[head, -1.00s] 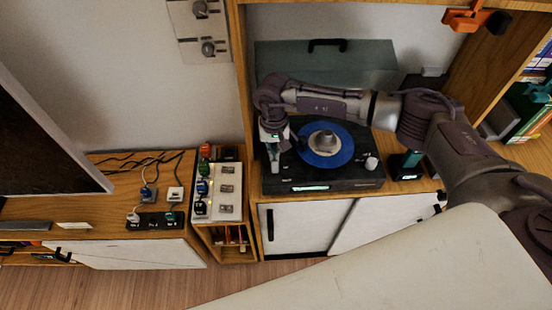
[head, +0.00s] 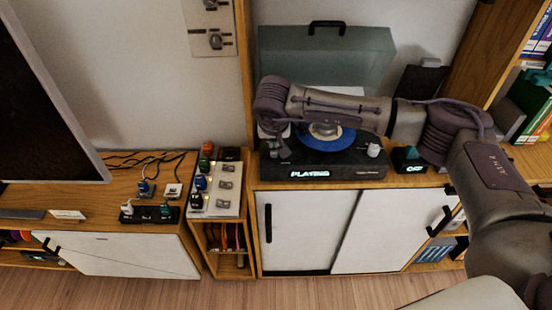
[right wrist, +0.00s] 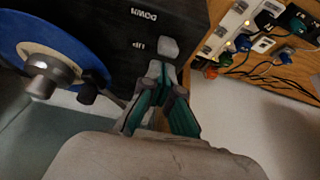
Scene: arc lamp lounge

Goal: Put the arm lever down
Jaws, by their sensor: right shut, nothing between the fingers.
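The black turntable (head: 340,171) stands on the wooden cabinet, with a blue disc (head: 338,142) around a metal hub. Its front display reads PLAYING. A dark arm piece (right wrist: 93,88) lies by the edge of the blue disc (right wrist: 66,45). My right gripper (right wrist: 165,80) is shut and empty, its fingertips just short of the lever cap; I cannot tell whether they touch. In the head view my arm hides much of the gripper and lever. My left gripper is not in view.
A small box reading OFF (head: 410,160) stands right of the turntable. A raised grey lid (head: 325,50) is behind it. A panel with several plugs and switches (head: 228,190) is at left. White cabinet doors (head: 305,230) are below.

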